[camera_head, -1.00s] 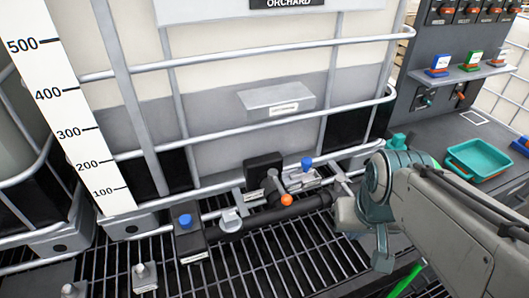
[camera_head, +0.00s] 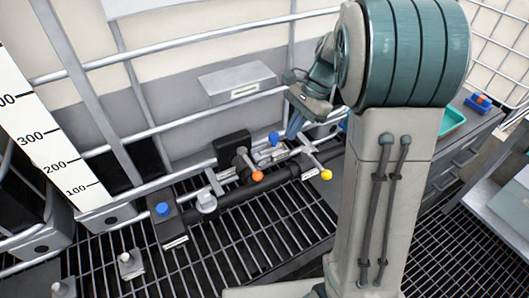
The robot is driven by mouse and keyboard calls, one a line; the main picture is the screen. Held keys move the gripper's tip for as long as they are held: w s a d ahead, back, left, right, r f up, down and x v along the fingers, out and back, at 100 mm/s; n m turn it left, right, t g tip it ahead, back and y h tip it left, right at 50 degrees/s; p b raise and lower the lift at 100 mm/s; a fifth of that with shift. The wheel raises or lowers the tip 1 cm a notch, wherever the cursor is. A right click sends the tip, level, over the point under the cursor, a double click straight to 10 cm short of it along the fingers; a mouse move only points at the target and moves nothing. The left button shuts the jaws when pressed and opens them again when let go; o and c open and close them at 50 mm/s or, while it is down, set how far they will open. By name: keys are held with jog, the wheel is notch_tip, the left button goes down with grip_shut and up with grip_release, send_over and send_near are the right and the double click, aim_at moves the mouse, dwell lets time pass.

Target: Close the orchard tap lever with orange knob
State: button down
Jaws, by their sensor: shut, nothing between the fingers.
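The orange knob (camera_head: 258,176) is on the end of a short grey lever (camera_head: 246,161) in the head view. The lever runs from a black valve block (camera_head: 232,148) on the tank's front down and right to a dark pipe. The lever sticks out toward the pipe's line. My gripper (camera_head: 293,127) is shut and empty. It points down in front of the tank cage, above and right of the orange knob and clear of it in the picture. Its fingertips are small, close to the blue knob (camera_head: 274,138) in the picture; the depth gap is unclear.
A yellow knob (camera_head: 326,175) is on another lever farther right along the pipe (camera_head: 240,193). A blue knob (camera_head: 162,209) tops a dark box at the left. Cage bars (camera_head: 185,128) stand behind. Open floor grating (camera_head: 230,245) lies in front. My arm hides much of the right side.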

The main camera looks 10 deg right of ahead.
aim_at(250, 164)
jog(key=x, duration=0.6)
jog(key=p+x, duration=0.1)
jog(key=x, duration=0.3)
jog(key=shift+w, duration=0.35)
jog(key=shift+s+a+r+p, duration=0.1)
jog(key=shift+s+a+p, duration=0.15)
jog(key=shift+a, duration=0.35)
jog(key=shift+s+a+r+p, duration=0.1)
jog(key=shift+s+a+p, duration=0.1)
jog(key=shift+a, duration=0.4)
jog(key=shift+s+a+r+p, duration=0.1)
jog(key=shift+s+a+p, duration=0.15)
jog(key=shift+a, duration=0.4)
